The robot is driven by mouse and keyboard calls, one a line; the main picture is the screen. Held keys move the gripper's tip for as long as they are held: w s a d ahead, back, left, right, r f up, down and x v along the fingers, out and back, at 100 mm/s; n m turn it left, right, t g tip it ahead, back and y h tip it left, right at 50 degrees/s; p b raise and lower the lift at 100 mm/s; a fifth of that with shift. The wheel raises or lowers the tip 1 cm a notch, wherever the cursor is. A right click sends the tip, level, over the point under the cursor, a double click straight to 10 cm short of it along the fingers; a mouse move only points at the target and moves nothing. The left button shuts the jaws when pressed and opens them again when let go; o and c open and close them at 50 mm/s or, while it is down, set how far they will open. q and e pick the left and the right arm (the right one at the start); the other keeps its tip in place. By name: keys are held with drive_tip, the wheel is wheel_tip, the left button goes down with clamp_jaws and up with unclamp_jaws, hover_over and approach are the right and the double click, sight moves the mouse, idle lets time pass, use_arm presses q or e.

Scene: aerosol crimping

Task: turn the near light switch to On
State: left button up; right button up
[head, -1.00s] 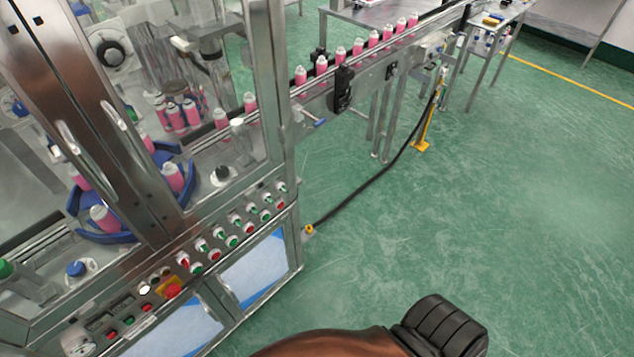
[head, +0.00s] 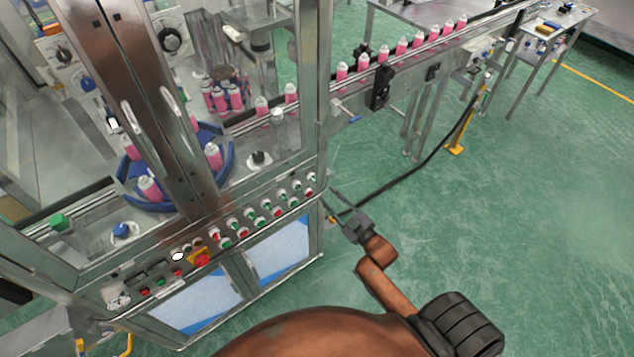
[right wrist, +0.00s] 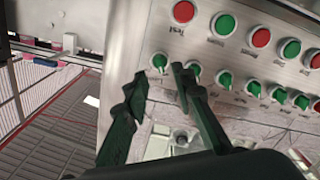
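A row of green turn switches runs along the machine's sloped control panel. In the right wrist view the end switch (right wrist: 158,62) lies just beyond the gap between my fingertips, with another switch (right wrist: 195,72) beside it. The labels are too small to tell which is the near light switch. My right gripper (right wrist: 160,82) is open, its two dark fingers apart with nothing between them. In the head view the right gripper (head: 331,200) is at the right end of the panel, close to the end switch (head: 308,178). My left gripper is not in view.
Red and green buttons (right wrist: 225,24) line the panel beside the switches. A red emergency stop (head: 202,260) sits farther left. A conveyor (head: 400,65) with pink cans stands behind, and a black cable (head: 405,170) runs to the machine. Green floor (head: 540,230) is open at right.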

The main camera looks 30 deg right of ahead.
sight(316, 182)
drive_tip(key=w, duration=0.7)
drive_tip(key=shift+w+a+r, duration=0.3)
drive_tip(key=shift+w+a, duration=0.05)
drive_tip(key=shift+w, duration=0.05)
drive_tip(key=shift+c, duration=0.7)
clamp_jaws()
